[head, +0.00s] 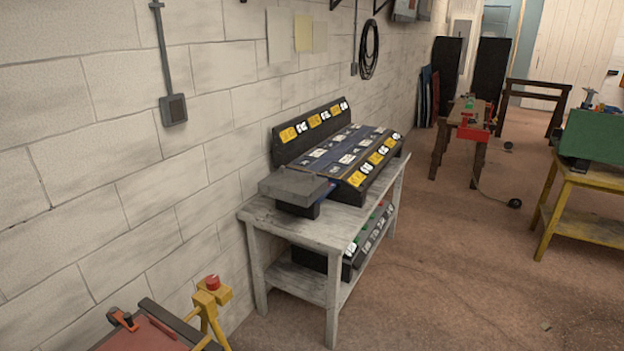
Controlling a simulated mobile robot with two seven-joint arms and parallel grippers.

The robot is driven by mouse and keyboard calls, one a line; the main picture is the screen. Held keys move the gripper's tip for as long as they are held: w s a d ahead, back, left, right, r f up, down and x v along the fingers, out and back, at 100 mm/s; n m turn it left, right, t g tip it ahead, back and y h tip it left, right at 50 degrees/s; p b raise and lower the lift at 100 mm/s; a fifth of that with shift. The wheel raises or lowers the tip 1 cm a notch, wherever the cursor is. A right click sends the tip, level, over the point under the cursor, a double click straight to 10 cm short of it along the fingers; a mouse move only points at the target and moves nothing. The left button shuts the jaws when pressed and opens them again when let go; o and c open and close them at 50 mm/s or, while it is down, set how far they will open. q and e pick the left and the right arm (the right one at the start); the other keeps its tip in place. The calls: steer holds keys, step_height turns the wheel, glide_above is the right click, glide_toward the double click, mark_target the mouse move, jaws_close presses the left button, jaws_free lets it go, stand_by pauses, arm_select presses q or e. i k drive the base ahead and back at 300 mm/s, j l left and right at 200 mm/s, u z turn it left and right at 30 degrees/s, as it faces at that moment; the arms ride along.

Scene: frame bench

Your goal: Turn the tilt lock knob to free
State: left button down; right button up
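A red knob (213,282) tops a yellow post (211,300) at the bottom left of the head view. Beside it is a bench with a red top and dark edge (150,334), cut off by the bottom edge of the picture. A small red-orange part with a dark end (122,319) sits at that bench's back left corner. No label shows, so I cannot tell which part is the tilt lock knob or how it is set. Neither of my grippers is in view.
A grey wooden table (318,226) against the block wall holds a black rack of labelled bins (350,155) and a grey flat-topped device (297,187). A green box (592,135) stands on a yellow table (577,190) at right. The brown floor (450,270) between is mostly clear.

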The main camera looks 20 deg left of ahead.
mark_target(213, 282)
steer(key=u, duration=2.1)
